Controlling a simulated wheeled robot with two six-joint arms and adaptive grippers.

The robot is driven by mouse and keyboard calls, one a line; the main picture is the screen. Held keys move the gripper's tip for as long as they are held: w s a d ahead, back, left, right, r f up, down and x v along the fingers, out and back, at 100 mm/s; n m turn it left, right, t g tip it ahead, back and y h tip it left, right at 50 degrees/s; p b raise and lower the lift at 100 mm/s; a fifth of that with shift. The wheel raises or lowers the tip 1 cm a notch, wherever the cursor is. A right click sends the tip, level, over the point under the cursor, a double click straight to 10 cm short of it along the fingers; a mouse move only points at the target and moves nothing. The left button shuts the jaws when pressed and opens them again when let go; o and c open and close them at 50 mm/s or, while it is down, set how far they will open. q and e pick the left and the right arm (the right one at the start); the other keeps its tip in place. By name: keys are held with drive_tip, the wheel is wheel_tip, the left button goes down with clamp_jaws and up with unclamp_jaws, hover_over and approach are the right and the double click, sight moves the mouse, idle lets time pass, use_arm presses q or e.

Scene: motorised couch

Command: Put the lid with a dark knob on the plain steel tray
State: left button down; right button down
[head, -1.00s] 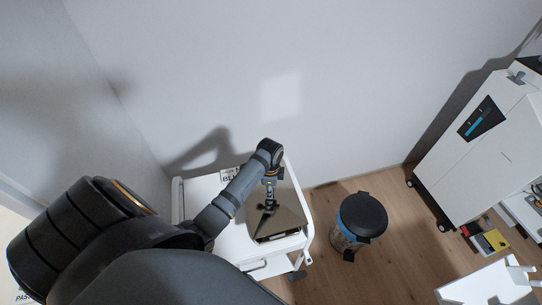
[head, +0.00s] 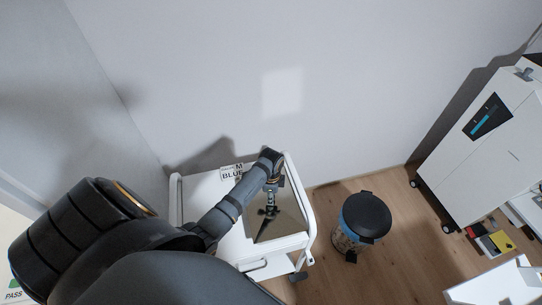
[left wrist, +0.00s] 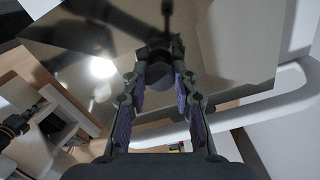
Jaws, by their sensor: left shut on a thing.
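My left gripper (head: 268,212) points down over the white cart at the lower middle of the head view. In the left wrist view its fingers (left wrist: 159,82) are closed around a dark round knob (left wrist: 158,56). The lid (left wrist: 235,55) shows there as a broad, flat, mirror-like steel sheet beyond the knob, with dark reflections and a bright glare. In the head view the shiny brownish sheet (head: 291,223) lies over the cart's right part, partly covered by my gripper. I cannot make out a separate plain steel tray beneath it.
The white cart (head: 234,243) has raised rails. A sign reading "BLUE" (head: 232,173) is at its back, near the wall. A black-lidded bin (head: 366,215) stands right of the cart. A white cabinet (head: 470,160) is at the far right. Wooden floor lies between.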

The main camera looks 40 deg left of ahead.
idle(0.4)
use_arm(q)
drive_tip(key=shift+p, duration=0.3)
drive_tip(key=shift+f+p, duration=0.3)
drive_tip(key=shift+p, duration=0.15)
idle(0.8)
drive_tip(key=c, duration=1)
unclamp_jaws()
drive_tip(key=shift+f, duration=0.1)
wheel_tip(320, 180, up, 12)
drive_tip(key=shift+r, duration=0.1)
